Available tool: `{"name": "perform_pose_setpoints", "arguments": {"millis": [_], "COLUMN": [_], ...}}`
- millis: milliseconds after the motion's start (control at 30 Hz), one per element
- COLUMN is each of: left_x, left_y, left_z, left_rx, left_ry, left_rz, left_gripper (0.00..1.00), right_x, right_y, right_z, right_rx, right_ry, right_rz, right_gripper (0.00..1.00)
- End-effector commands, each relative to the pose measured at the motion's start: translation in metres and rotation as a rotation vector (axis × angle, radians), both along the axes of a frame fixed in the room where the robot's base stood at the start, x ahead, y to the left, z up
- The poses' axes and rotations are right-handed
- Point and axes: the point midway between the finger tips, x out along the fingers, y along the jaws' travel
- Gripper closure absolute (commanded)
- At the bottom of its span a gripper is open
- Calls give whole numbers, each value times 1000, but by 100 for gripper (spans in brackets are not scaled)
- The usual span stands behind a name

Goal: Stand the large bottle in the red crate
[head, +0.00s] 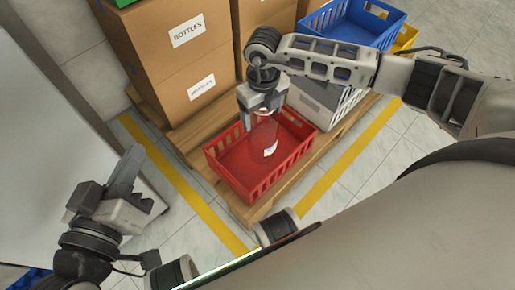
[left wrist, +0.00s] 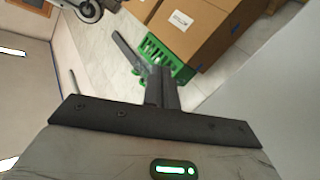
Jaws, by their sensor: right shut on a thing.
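The red crate (head: 237,183) sits on a wooden pallet in the head view. The large bottle (head: 264,132) is clear, with a white label low on its side. It is roughly upright, with its lower part inside the crate's outline, towards the back right. I cannot tell whether its base touches the crate floor. My right gripper (head: 262,104) is shut on the bottle's upper part from above and hides its top. My left gripper (head: 126,170) is away to the left of the crate, empty, its fingers together. Its fingers also show in the left wrist view (left wrist: 161,87).
Tall cardboard boxes (head: 180,60) marked BOTTLES stand behind the crate on the pallet. A grey crate (head: 318,103) is right behind it, with a blue crate (head: 372,27) and a yellow one (head: 405,38) beyond. A pale panel stands at left. Yellow-lined floor is clear in front.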

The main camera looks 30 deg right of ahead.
Motion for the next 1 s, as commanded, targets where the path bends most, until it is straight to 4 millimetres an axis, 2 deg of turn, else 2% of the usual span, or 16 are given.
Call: {"name": "perform_pose_setpoints", "arguments": {"millis": [333, 600, 767, 1000], "left_x": [0, 18, 21, 21], "left_y": [-5, 2, 3, 4], "left_z": [6, 35, 46, 46], "left_rx": [-122, -42, -21, -20], "left_ry": [-32, -299, -371, -374], "left_rz": [-16, 7, 15, 16], "left_gripper": [100, 100, 100, 100], "right_x": [0, 0, 0, 0], "right_y": [0, 0, 0, 0], "right_z": [-59, -95, -101, -101], "right_rx": [0, 0, 0, 0], "right_ry": [2, 1, 0, 0], "right_rz": [0, 0, 0, 0], "right_gripper": [59, 59, 59, 59]}}
